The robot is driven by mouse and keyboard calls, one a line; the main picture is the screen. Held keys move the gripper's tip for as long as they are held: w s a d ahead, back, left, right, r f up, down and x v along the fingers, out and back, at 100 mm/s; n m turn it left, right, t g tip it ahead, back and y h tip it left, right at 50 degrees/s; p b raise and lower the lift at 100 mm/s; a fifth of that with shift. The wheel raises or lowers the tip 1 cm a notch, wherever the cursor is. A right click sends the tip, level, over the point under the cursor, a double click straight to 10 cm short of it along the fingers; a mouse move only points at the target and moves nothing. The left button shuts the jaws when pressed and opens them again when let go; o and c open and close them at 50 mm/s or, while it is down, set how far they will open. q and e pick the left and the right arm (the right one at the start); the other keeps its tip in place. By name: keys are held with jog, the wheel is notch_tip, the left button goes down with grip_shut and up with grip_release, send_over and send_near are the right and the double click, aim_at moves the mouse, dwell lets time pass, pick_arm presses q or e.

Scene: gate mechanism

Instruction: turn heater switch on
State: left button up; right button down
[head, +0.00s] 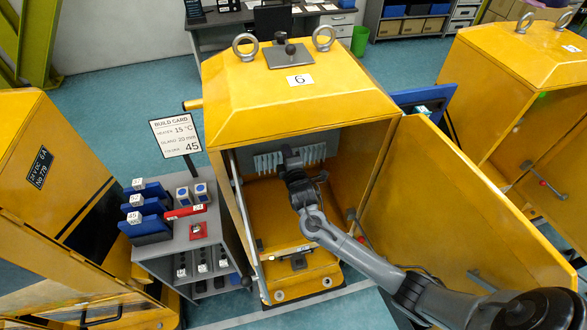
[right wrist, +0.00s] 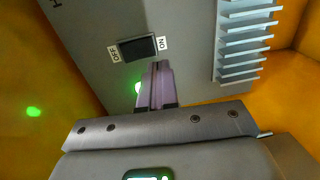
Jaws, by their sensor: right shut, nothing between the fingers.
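The heater switch (right wrist: 138,48) is a dark rocker on a grey panel in the right wrist view. Its OFF label (right wrist: 114,54) is on the left and its ON label (right wrist: 161,43) on the right, both upside down. I cannot tell which side is pressed. My right gripper (right wrist: 158,66) is shut and empty, its tips just below the switch's ON end; I cannot tell if they touch. A green light (right wrist: 137,88) glows, partly behind the fingers. In the head view, the right gripper (head: 290,155) is inside the open yellow cabinet (head: 240,100). My left gripper is not in view.
Metal fins (right wrist: 245,45) stand right of the switch, close to the gripper. The cabinet door (head: 450,200) is open to the right. A grey stand (head: 160,265) with blue bins and a build card (head: 175,135) are on the left.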

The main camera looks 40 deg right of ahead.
jog(key=s+a+f+b, duration=0.1)
jog(key=s+a, duration=0.2)
jog(key=s, duration=0.3)
jog(key=shift+s, duration=0.15)
dwell(0.3)
jog(key=s+a+f+m+g+y+p, duration=0.1)
jog(key=s+a+f+g+y+p, duration=0.2)
jog(key=s, duration=0.4)
jog(key=s+a+f+g+y+p, duration=0.15)
jog(key=s+a+p, duration=0.25)
jog(key=s, duration=0.4)
jog(key=s+a+r+m+g+y, duration=0.1)
jog(key=s+a+r+m+g, duration=0.1)
jog(key=s, duration=0.5)
jog(key=s+a+r+m+g+y, duration=0.2)
jog(key=s+a+m+g, duration=0.3)
jog(key=s+m, duration=0.2)
jog(key=shift+s+a+r+m+p, duration=0.2)
jog(key=shift+s+a+m+p, duration=0.2)
jog(key=shift+s+p, duration=0.1)
